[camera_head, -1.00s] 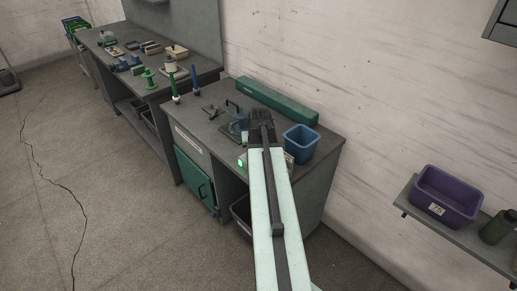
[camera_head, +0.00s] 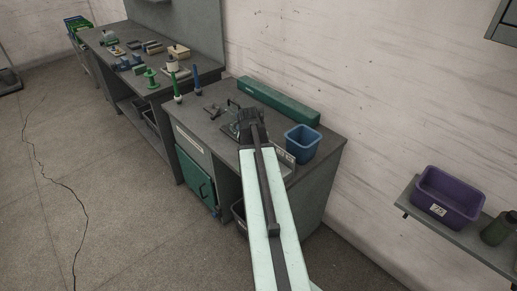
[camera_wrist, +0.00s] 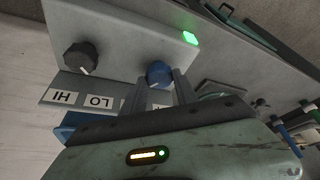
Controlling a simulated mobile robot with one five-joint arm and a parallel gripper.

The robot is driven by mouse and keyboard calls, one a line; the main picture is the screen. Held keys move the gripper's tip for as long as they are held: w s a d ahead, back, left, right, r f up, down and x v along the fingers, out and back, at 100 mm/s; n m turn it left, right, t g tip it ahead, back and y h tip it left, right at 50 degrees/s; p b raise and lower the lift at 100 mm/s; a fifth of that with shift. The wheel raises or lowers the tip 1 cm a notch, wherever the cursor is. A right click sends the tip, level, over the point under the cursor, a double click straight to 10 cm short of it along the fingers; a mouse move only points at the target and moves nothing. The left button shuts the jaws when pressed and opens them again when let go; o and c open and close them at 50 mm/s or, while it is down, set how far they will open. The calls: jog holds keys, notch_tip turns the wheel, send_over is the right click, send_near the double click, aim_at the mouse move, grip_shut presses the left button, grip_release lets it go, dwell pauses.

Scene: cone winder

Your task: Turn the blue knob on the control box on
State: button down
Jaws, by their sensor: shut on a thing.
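The control box (camera_wrist: 130,35) fills the upper left of the wrist view, seen upside down. Its blue knob (camera_wrist: 158,73) sits between my gripper's two fingers (camera_wrist: 161,88), which are shut on it. The third label, by the blue knob, is partly hidden by a finger. A black knob (camera_wrist: 82,58) and the HI and LO labels are beside it. A green light (camera_wrist: 190,38) glows on the box. In the head view my gripper (camera_head: 249,118) is over the near bench, and my arm hides most of the control box (camera_head: 285,156).
A blue bin (camera_head: 302,144) stands close to the right of my arm on the bench. A long green case (camera_head: 277,101) lies along the wall behind. Green and blue spindles (camera_head: 177,88) stand to the left. A purple bin (camera_head: 446,197) sits on a shelf at the right.

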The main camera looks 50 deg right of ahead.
jog(key=c, duration=0.9)
grip_release()
jog(key=shift+d+f, duration=0.1)
jog(key=shift+d, duration=0.05)
jog(key=shift+c, duration=0.2)
jog(key=p+v, duration=0.7)
jog(key=v, duration=0.1)
